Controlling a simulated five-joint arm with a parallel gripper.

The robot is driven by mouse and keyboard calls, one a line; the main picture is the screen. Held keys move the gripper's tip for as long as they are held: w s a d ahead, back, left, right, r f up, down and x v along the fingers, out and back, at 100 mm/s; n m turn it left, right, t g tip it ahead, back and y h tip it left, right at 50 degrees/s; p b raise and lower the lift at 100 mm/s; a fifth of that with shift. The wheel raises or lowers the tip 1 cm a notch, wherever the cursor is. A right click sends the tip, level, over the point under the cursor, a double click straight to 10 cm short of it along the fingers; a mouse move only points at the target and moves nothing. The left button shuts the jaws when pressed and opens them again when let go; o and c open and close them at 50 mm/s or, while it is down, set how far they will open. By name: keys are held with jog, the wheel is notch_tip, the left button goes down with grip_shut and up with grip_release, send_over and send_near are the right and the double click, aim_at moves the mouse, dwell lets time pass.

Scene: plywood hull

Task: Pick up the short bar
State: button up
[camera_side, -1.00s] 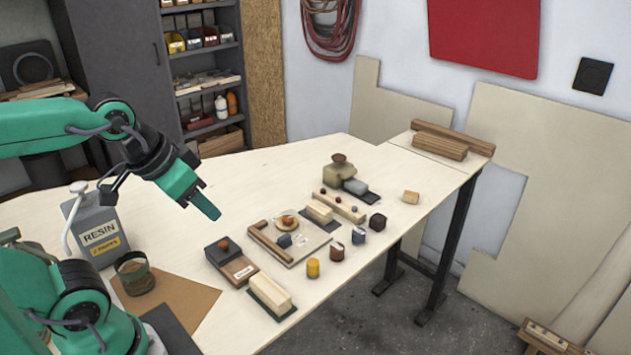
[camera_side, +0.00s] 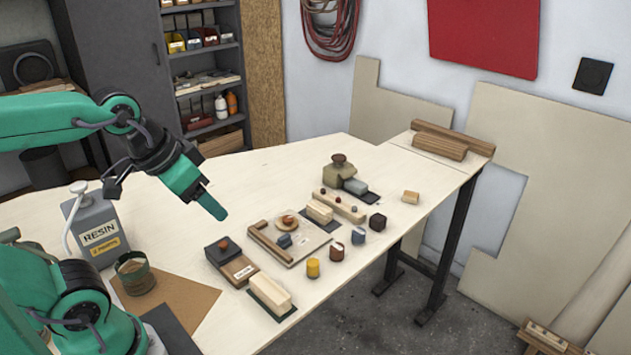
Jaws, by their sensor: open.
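Two brown wooden bars lie together at the far right end of the table: a longer bar (camera_side: 464,138) behind and a shorter bar (camera_side: 440,147) in front. Another brown bar (camera_side: 268,243) lies along the left side of a flat board in the middle. I cannot tell for certain which of these is the short bar. My gripper (camera_side: 216,207) is open, with nothing visible in it. It hangs above the table, left of the middle items and far from the two bars at the far end. Its finger gap is hard to see from here.
The flat board (camera_side: 310,243), a dark box with a knob (camera_side: 222,250), a pale block on a green base (camera_side: 270,292) and several small pieces crowd the middle. A resin can (camera_side: 98,230) and a cup (camera_side: 134,275) stand at left. The table's back left is clear.

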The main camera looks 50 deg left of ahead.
jog(key=w+a+r+m+g, duration=0.1)
jog(key=w+m, duration=0.2)
jog(key=w, duration=0.3)
jog(key=w+r+m+g, duration=0.1)
jog(key=w+r+m, duration=0.1)
jog(key=w, duration=0.3)
jog(key=m+g, duration=0.4)
jog(key=m, duration=0.8)
send_over(320, 206)
notch_tip(320, 206, down, 19)
jog(key=shift+s+d+r, duration=0.1)
jog(key=shift+s+r, duration=0.05)
jog(key=shift+r, duration=0.05)
jog(key=shift+w+f+m, duration=0.2)
jog(key=shift+f+m, duration=0.1)
jog(key=shift+f, duration=1.5)
jog(key=shift+s+f, duration=0.15)
jog(key=shift+f, duration=2.45)
